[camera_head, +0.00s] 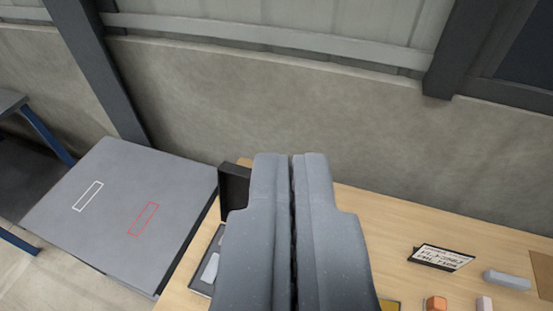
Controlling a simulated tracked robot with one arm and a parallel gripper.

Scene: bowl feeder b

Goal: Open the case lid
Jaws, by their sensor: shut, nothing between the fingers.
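My gripper (290,158) is shut and empty, its two grey fingers side by side in the middle of the picture, above the wooden table.
A grey table (110,215) with white and red outlines stands left. A concrete wall (300,110) is behind.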

